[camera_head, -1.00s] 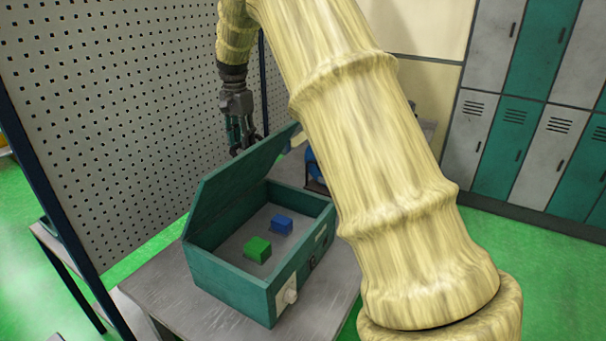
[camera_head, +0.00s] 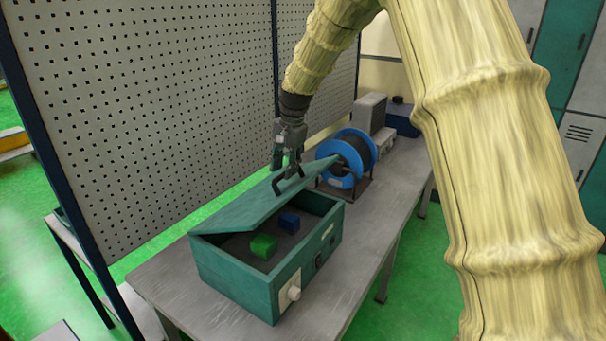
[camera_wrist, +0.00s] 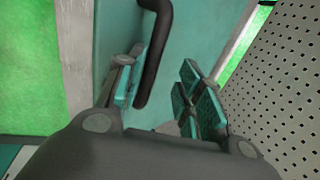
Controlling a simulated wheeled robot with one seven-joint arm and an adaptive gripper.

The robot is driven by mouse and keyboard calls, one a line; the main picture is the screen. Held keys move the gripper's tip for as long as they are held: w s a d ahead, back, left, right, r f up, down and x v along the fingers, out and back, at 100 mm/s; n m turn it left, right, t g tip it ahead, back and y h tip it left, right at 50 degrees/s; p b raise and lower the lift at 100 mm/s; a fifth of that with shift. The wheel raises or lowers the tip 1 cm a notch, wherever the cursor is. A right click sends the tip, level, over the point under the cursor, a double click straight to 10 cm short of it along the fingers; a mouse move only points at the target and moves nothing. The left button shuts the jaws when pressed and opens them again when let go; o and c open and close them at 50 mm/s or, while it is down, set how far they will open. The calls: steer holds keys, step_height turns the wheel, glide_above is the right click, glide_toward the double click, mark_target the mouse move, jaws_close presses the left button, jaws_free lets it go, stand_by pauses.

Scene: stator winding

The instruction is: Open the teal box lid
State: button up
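The teal box (camera_head: 245,278) stands on the metal table, its teal lid (camera_head: 255,205) partly raised and slanting over the opening. A dark handle (camera_head: 288,182) is on the lid's outer face. A green block (camera_head: 263,246) and a blue block (camera_head: 289,222) lie inside the box. My gripper (camera_head: 285,165) is at the lid's upper part, by the handle. In the wrist view, the gripper (camera_wrist: 165,95) has its fingers apart. The black handle (camera_wrist: 156,50) reaches between them, nearer the left finger; whether it touches that finger is unclear.
A blue cable spool (camera_head: 347,160) stands right behind the box, close to the lid and my gripper. A perforated panel (camera_head: 160,110) rises on the left. Grey equipment (camera_head: 371,113) is at the table's far end. The table (camera_head: 385,215) has clear room right of the box.

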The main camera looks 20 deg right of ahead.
steer(key=shift+s+d+f, duration=0.1)
steer(key=shift+s+f, duration=0.2)
steer(key=shift+f, duration=0.2)
step_height(320, 180, up, 12)
steer(key=w+a+p, duration=0.1)
steer(key=w+p, duration=0.1)
steer(key=p, duration=0.2)
steer(key=shift+w+a, duration=0.35)
steer(key=shift+a, duration=0.05)
stand_by(1.3)
stand_by(0.5)
